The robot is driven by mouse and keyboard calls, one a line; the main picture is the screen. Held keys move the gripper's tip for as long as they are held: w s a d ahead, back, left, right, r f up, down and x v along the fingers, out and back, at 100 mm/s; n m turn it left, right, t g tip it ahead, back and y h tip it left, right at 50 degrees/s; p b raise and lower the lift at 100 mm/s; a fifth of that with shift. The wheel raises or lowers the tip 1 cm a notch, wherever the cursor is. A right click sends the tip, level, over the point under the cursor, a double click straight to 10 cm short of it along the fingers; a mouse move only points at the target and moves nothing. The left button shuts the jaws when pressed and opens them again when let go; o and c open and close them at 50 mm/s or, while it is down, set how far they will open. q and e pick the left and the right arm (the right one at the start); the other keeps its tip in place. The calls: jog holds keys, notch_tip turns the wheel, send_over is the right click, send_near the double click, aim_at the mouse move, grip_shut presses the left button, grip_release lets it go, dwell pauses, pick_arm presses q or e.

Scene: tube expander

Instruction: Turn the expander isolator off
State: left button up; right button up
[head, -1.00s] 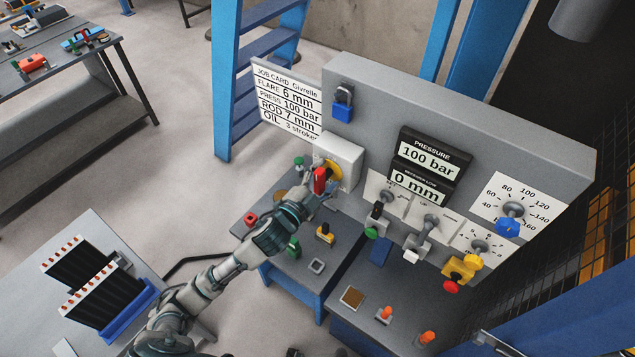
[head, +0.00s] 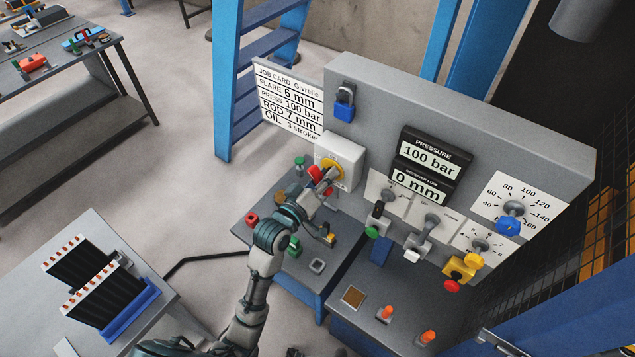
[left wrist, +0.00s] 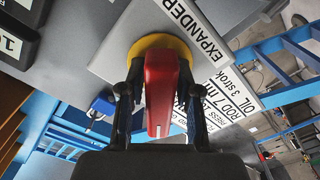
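The expander isolator is a red handle (head: 315,173) on a yellow disc (head: 333,166), on a pale box (head: 346,152) at the panel's left end. In the left wrist view the red handle (left wrist: 162,92) stands between my fingers, in front of the yellow disc (left wrist: 160,44) and beside the label EXPANDER (left wrist: 192,32). My left gripper (head: 322,188) is at the handle, with one finger along each side; it also shows in the left wrist view (left wrist: 160,95). The fingers look closed on the handle. In the head view the gripper partly covers the handle. My right gripper is not in view.
A blue padlock (head: 343,110) hangs above the box. Pressure displays (head: 430,158), levers (head: 420,238) and a blue knob (head: 508,226) lie to the right. Small coloured parts stand on the blue-framed bench (head: 318,285) below. A job card (head: 288,100) is at the left.

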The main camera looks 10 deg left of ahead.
pick_arm(q)
jog(key=shift+o, duration=0.3)
jog(key=shift+f, duration=0.1)
jog(key=shift+p+v, duration=0.65)
jog(key=shift+v, duration=0.5)
jog(key=shift+s+a, duration=0.2)
jog(key=shift+s, duration=0.4)
